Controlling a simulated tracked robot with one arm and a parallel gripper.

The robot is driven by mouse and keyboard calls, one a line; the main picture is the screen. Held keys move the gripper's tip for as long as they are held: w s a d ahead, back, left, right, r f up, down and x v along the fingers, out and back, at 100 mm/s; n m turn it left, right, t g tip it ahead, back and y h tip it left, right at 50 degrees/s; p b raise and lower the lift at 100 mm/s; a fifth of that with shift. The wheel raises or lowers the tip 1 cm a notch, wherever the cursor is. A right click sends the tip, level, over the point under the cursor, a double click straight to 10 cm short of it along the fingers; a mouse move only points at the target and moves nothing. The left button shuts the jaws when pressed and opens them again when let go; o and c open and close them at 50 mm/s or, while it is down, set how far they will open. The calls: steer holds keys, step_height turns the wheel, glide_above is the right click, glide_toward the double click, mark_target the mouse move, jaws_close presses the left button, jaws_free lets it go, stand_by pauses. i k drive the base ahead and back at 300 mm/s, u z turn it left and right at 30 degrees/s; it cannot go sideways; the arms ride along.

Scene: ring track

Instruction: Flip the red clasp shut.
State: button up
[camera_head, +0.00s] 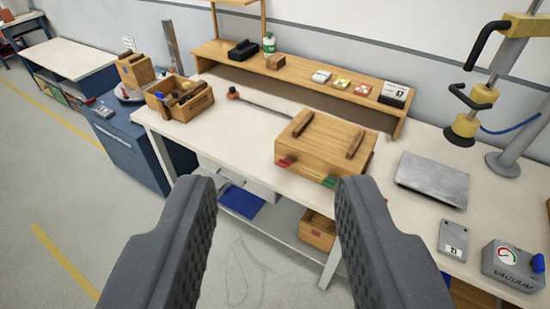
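The red clasp (286,162) is on the front face of a wooden box (322,150), at its lower left. A green clasp (330,182) is on the same face, further right. The box stands on the white workbench (240,128) and has two dark wooden bars on its lid. From here I cannot tell whether either clasp is open or shut. My gripper (272,190) is open and empty in the foreground. Its two dark fingers are wide apart, nearer to me than the box and not touching it.
A wooden tote (180,98) with tools stands at the bench's left. A grey metal plate (432,180), a vacuum unit (514,265) and a lifter on a post (510,100) are at right. A shelf (300,78) runs behind. Floor at left is clear.

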mark_target(284, 163)
steer(key=z, duration=0.05)
steer(key=i, duration=0.9)
steer(key=u, duration=0.6)
steer(key=k, duration=0.95)
steer(key=z, duration=0.45)
steer(key=i, duration=1.05)
steer(key=u, duration=0.05)
